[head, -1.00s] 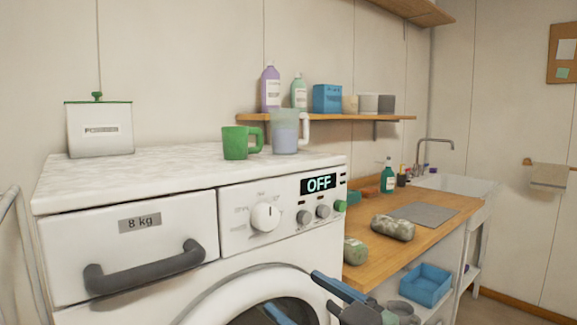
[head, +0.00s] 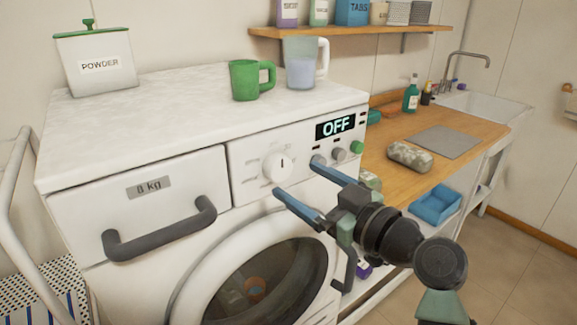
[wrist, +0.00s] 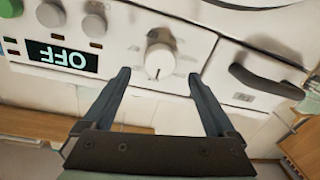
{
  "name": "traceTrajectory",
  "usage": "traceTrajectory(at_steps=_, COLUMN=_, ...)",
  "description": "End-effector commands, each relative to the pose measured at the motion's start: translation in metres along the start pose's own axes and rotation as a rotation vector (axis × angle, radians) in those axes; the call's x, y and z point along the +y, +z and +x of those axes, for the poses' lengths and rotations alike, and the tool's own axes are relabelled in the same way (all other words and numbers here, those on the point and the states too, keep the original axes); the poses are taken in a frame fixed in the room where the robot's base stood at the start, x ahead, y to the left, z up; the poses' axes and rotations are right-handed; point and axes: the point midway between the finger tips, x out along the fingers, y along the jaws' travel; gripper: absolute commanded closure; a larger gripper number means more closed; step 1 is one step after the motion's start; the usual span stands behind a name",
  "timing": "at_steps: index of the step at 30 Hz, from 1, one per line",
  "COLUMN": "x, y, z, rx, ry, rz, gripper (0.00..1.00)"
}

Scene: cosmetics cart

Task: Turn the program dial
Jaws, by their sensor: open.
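The program dial (head: 277,165) is a round white knob with a dark pointer line, on the washing machine's (head: 120,215) front panel. It also shows in the wrist view (wrist: 160,58), beyond and between my fingertips. My gripper (head: 297,176) has two blue fingers spread wide, with nothing between them. In the head view the fingertips are just below and to the right of the dial; contact is not visible. The display (head: 335,126) reads OFF, and it appears upside down in the wrist view (wrist: 62,58).
Small grey knobs (head: 339,154) and a green button (head: 356,147) sit right of the dial. The drawer handle (head: 160,230) juts out at left. A green mug (head: 245,80), a measuring jug (head: 300,65) and a powder box (head: 95,62) stand on top.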

Motion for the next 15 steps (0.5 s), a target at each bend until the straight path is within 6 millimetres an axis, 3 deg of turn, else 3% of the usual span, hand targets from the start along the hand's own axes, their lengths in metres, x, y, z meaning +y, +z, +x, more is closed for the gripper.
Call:
traceTrajectory(at_steps=6, x=0.000, y=-0.002, z=0.033, rx=0.000, ry=-0.002, rz=0.000, gripper=0.08)
traceTrajectory(at_steps=15, x=0.000, y=0.000, z=0.044, rx=0.000, ry=0.000, rz=0.000, gripper=0.08)
